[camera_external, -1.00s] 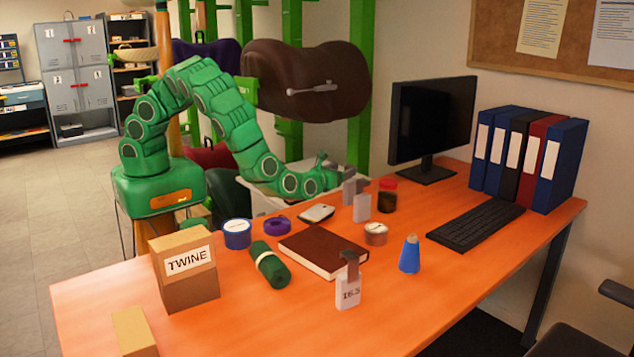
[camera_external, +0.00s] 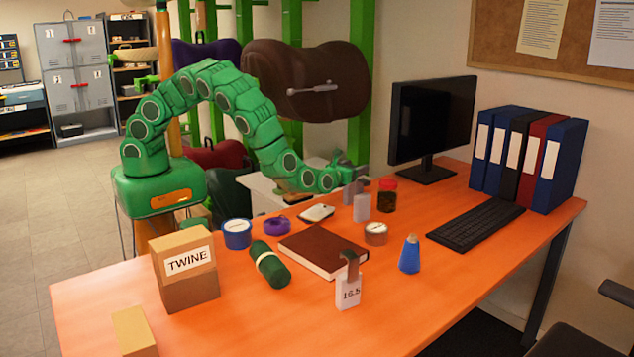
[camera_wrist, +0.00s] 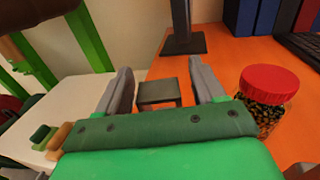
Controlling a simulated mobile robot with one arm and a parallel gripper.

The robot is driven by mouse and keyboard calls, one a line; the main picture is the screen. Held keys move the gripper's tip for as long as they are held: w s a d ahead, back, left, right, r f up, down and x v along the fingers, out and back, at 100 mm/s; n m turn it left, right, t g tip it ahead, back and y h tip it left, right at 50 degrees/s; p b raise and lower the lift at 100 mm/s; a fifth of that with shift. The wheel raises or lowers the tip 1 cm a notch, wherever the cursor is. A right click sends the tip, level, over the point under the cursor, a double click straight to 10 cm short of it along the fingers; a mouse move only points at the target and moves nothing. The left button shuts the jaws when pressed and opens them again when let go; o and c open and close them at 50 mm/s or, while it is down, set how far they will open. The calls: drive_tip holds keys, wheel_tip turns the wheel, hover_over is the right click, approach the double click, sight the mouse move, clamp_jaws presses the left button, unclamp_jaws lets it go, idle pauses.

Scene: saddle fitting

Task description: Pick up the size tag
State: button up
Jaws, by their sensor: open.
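A white size tag (camera_external: 347,293) marked 16.5 with a grey-brown top stands at the front of the orange desk. A second white tag-like piece (camera_external: 361,208) stands farther back, below and beside my gripper (camera_external: 356,187). My gripper is open, with its two grey fingers apart in the wrist view (camera_wrist: 160,80). A dark grey block-like top (camera_wrist: 158,94) shows between the fingers there, with no clear contact. It may be the upper part of the back tag; its lower part is hidden by my gripper. The front tag is not in the wrist view.
A red-lidded jar (camera_external: 387,195) stands close right of my gripper, also in the wrist view (camera_wrist: 266,98). The monitor (camera_external: 432,122) stands behind.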

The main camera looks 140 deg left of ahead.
clamp_jaws()
idle(0.4)
drive_tip(key=shift+r, duration=0.1)
